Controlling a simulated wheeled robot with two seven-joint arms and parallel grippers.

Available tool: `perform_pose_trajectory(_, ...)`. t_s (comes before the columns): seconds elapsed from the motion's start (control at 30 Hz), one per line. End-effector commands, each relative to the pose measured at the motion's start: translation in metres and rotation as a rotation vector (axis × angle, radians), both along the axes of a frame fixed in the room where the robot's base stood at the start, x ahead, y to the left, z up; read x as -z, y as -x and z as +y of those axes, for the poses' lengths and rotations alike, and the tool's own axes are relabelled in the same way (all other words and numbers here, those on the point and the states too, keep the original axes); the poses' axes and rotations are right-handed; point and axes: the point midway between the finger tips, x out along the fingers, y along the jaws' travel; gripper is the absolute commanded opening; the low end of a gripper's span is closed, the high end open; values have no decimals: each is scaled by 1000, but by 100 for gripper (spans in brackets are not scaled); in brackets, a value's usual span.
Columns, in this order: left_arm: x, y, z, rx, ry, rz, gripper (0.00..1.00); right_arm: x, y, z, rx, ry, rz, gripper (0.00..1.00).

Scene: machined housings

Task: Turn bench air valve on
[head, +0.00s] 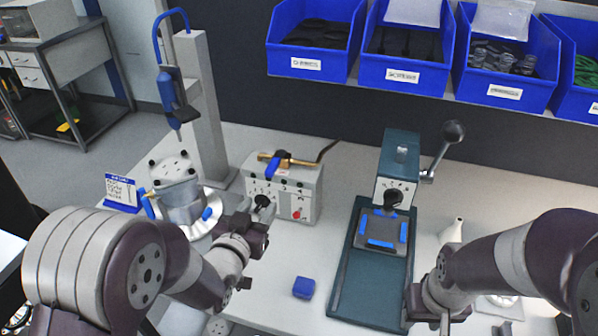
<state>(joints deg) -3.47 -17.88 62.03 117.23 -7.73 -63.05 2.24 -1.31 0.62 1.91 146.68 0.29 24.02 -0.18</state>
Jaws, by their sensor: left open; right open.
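The bench air valve (271,160) is a brass fitting with a short blue lever (283,155), on top of a light grey control box (301,204). The box front has a black knob, small switches and a red button. My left gripper (257,222) is open in front of the box's lower left, below the valve and apart from it. Its fingers are small and partly hidden by its own body. My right gripper (443,322) is open at the bottom right, near the green press base, far from the valve.
A machined housing (179,190) in a round fixture stands left of the box, under a hanging screwdriver (172,95). A green arbor press (400,165) stands right. A blue block (304,287) lies on the bench. Blue bins (404,75) hang behind.

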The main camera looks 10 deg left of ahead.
Motion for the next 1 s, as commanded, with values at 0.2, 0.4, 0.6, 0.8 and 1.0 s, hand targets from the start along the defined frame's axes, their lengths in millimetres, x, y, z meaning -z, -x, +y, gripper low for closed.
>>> perform_pose_trajectory(0.2, -34, -13, -5, 13, 32, -149, 46, -3, 0, 0, 0, 0, 0, 43)
perform_pose_trajectory(0.4, -34, -57, -14, 13, 33, -145, 46, -9, 0, 0, 0, 0, 0, 43)
perform_pose_trajectory(0.6, -34, -99, -22, 12, 33, -145, 46, -15, 0, 0, 0, 0, 0, 43)
perform_pose_trajectory(0.8, -33, -122, -26, 12, 31, -145, 46, -18, 0, 0, 0, 0, 0, 43)
perform_pose_trajectory(1.0, -32, -128, -27, 12, 32, -144, 46, -18, 0, 0, 0, 0, 0, 43)
